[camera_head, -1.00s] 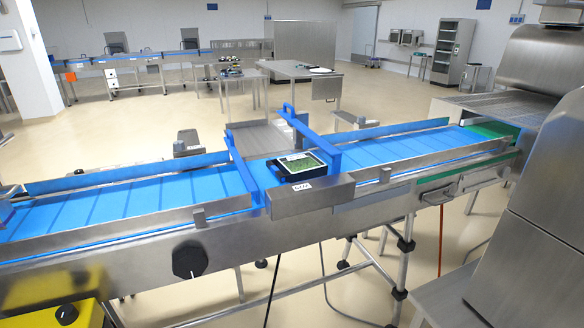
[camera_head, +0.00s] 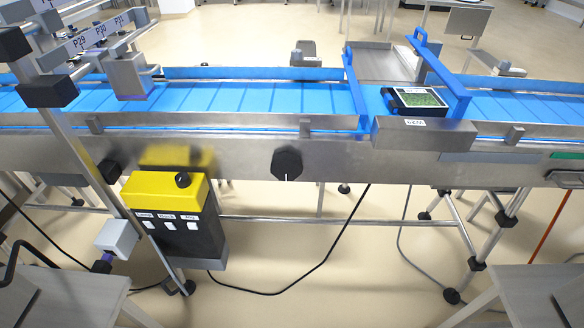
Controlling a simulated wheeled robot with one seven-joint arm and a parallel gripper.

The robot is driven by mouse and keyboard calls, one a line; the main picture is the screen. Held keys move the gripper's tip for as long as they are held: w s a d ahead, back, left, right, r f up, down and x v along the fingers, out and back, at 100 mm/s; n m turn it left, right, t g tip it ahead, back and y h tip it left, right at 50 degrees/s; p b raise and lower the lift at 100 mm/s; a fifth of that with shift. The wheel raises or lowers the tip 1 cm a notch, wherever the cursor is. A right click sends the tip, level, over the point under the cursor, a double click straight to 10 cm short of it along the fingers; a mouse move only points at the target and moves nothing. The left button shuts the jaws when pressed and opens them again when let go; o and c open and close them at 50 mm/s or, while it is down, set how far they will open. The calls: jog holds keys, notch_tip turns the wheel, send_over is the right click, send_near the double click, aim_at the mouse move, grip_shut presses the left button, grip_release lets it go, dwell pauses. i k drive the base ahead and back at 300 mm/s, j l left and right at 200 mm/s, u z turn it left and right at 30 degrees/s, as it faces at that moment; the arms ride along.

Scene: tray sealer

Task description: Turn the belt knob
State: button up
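The belt knob (camera_head: 287,164) is a large black faceted knob on the steel front side of the conveyor, near the middle of the head view. A white mark on it points straight down. A smaller black knob (camera_head: 182,180) sits on top of the yellow and black control box (camera_head: 166,190) to its left. The blue belt (camera_head: 230,97) runs along the conveyor above the belt knob. My gripper is not in view.
A tray with green contents (camera_head: 419,98) lies between blue guides on the belt at right. A metal post with black clamps (camera_head: 75,140) stands at left. Steel surfaces (camera_head: 70,298) fill both lower corners. The floor below the knob is mostly clear, with a black cable.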

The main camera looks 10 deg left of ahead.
aim_at(286, 166)
jog(key=i+l+u, duration=0.25)
jog(key=u, duration=0.2)
jog(key=i+l+u, duration=0.5)
jog(key=k+j, duration=0.05)
jog(key=j, duration=0.05)
